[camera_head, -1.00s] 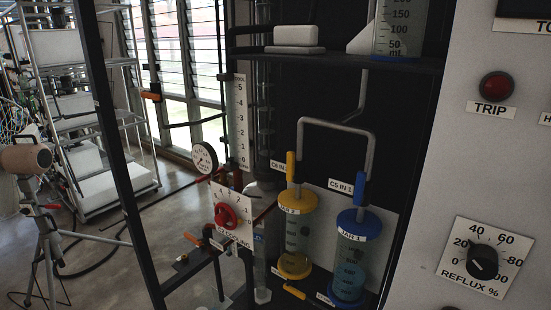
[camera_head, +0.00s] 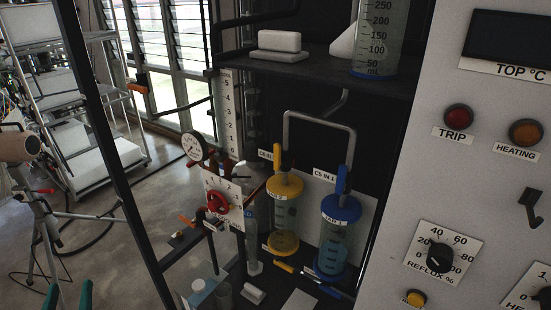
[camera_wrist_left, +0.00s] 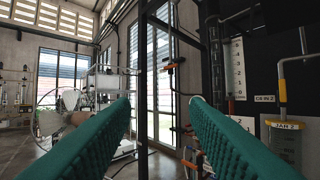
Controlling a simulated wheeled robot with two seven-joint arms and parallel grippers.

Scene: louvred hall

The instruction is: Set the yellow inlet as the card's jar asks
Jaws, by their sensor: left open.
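The yellow inlet handle (camera_head: 277,157) stands upright above the yellow-capped jar (camera_head: 285,215), which is marked 2. Its small label appears to read C6 IN 2. It also shows at the right of the left wrist view (camera_wrist_left: 282,88). The blue inlet handle (camera_head: 342,181) also stands upright, above the blue-capped jar (camera_head: 335,235) marked 1. My left gripper (camera_head: 68,297) shows only its teal fingertips at the bottom left of the head view, well left of the jars. In the left wrist view its fingers (camera_wrist_left: 160,104) are apart and empty. I cannot make out a card. My right gripper is not in view.
A dark frame post (camera_head: 118,150) stands between my left gripper and the jars. A red knob (camera_head: 218,202) and a gauge (camera_head: 194,146) sit left of the jars. A shelf (camera_head: 320,68) overhangs them. A control panel (camera_head: 480,200) fills the right.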

